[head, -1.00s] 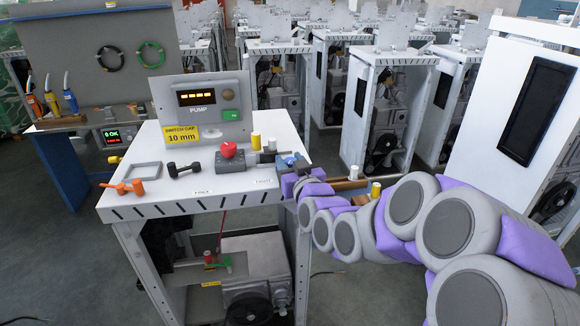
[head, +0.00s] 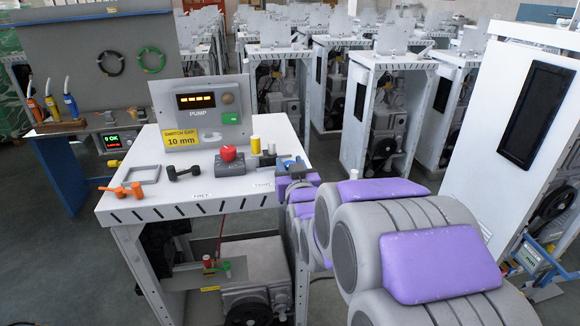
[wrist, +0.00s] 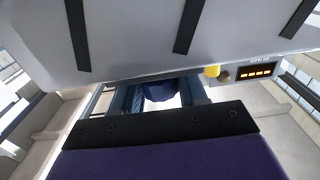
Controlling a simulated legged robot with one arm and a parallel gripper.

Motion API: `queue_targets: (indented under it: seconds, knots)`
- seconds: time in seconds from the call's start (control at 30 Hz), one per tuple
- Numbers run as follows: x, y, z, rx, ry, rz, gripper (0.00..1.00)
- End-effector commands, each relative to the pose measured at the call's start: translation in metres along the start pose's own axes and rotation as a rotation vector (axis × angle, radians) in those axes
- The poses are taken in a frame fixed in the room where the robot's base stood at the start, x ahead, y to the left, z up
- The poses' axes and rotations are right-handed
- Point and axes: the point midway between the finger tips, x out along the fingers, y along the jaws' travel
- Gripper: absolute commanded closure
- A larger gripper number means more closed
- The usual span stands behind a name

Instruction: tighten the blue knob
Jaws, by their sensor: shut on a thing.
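The blue knob (head: 289,162) sits at the right front corner of the white table (head: 180,208), just past my gripper (head: 290,174), and is partly hidden by it. In the wrist view my gripper (wrist: 158,95) has its two fingers on either side of a dark blue rounded part (wrist: 158,91), the blue knob. The fingers are shut on it. The knob's lower side and its mount are hidden, and its exact angle cannot be told.
A red knob on a grey block (head: 229,158), a yellow-topped post (head: 256,146) and a grey fitting (head: 268,159) stand left of the knob. The pump panel (head: 205,112) rises behind. An orange-handled tool (head: 122,189) and a black dumbbell-shaped part (head: 184,172) lie further left.

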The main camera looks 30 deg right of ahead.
Motion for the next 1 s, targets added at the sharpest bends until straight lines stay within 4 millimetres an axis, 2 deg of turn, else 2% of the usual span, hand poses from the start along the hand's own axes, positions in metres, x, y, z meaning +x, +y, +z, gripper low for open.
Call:
queue_targets:
  seconds: [1.0]
  knots:
    - [0.0007,-0.0015,-0.0029,-0.001,0.007,0.144,0.88]
